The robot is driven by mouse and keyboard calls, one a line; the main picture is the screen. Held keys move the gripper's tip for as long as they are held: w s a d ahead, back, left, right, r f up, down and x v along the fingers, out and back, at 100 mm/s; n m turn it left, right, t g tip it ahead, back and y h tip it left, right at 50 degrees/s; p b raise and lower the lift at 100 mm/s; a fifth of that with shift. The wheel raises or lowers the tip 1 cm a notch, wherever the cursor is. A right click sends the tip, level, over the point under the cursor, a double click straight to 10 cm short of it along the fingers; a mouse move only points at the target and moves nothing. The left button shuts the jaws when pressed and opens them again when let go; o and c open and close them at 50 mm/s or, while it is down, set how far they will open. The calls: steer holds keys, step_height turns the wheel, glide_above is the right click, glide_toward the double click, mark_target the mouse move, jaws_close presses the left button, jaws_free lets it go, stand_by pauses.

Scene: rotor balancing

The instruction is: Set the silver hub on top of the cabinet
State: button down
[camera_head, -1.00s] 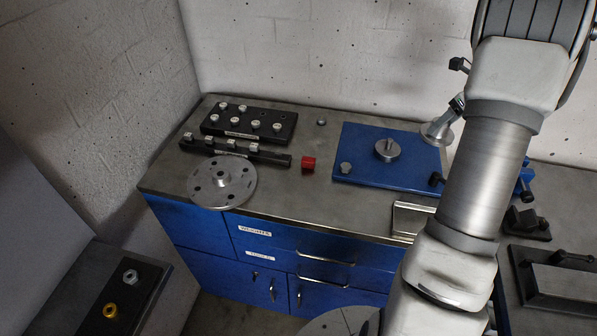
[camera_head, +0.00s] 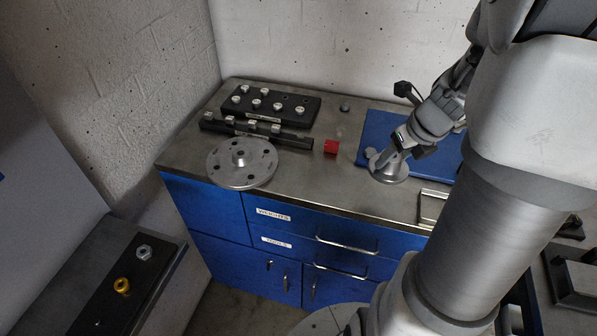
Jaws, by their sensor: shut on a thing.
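The silver hub (camera_head: 389,173), a flared round metal piece with a wide base, is in my gripper (camera_head: 396,150). My gripper is shut on its upper part and comes down from the upper right. The hub looks upright, flange down, over the front edge of the blue plate. I cannot tell whether its flange touches the surface below. The cabinet (camera_head: 330,190) has a grey metal top and blue drawers and doors. My gripper and arm cover much of the blue plate and the right side of the cabinet top.
A large silver disc with holes (camera_head: 228,172) lies on the left of the top. Behind it are a dark bar (camera_head: 291,138) and a black block with silver knobs (camera_head: 236,112). A red cube (camera_head: 330,146) stands near the blue plate (camera_head: 375,125). Bare top shows in front of the cube.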

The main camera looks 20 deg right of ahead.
steer(key=w+a+f, duration=0.4)
steer(key=a, duration=0.1)
steer(key=w+a+f+b, duration=0.1)
steer(key=w+a+f, duration=0.1)
steer(key=w+a, duration=0.1)
steer(key=shift+w+f, duration=0.1)
steer(key=shift+f, duration=0.1)
steer(key=shift+f+b, duration=1.2)
steer(key=shift+f, duration=0.85)
steer(key=shift+f, duration=0.2)
steer(key=shift+c, duration=1.2)
jaws_free()
steer(key=shift+r, duration=0.1)
